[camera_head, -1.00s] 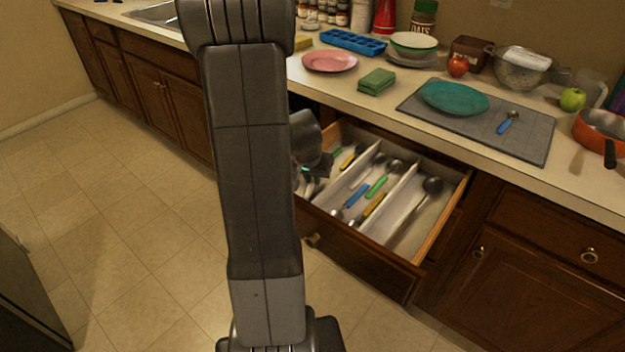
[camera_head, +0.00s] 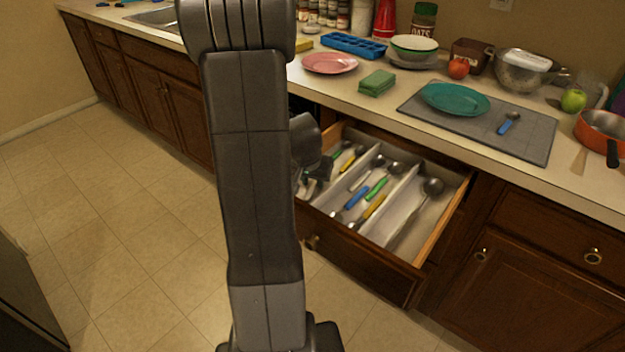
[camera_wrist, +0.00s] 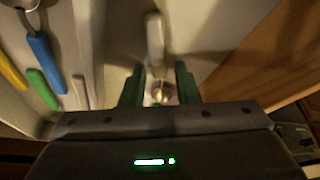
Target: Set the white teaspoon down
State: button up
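A white-handled teaspoon (camera_wrist: 155,38) shows in the wrist view, in a drawer compartment beside a light divider. Its handle points away from my gripper. A shiny metal part (camera_wrist: 160,92) sits between my fingers. My gripper (camera_wrist: 160,86) has two green fingers standing apart, one on each side of that metal part. They look open, with no clear contact. In the head view my gripper is low over the left end of the open drawer (camera_head: 362,243), mostly hidden by my arm. The teaspoon cannot be made out there.
Other spoons with blue (camera_head: 357,197), green (camera_head: 377,188) and yellow (camera_head: 373,206) handles lie in the middle compartment. A large spoon (camera_head: 432,187) lies in the right one. Drawer walls and dividers are close to my gripper. The counter above holds a grey mat (camera_head: 535,137) and dishes.

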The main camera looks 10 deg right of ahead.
jog(key=shift+s+f, duration=0.35)
jog(key=shift+f, duration=0.15)
jog(key=shift+r+p, duration=0.45)
jog(key=shift+p, duration=0.25)
jog(key=p+v, duration=0.2)
jog(key=v, duration=1)
jog(key=shift+w+r, duration=0.25)
jog(key=shift+w, duration=0.1)
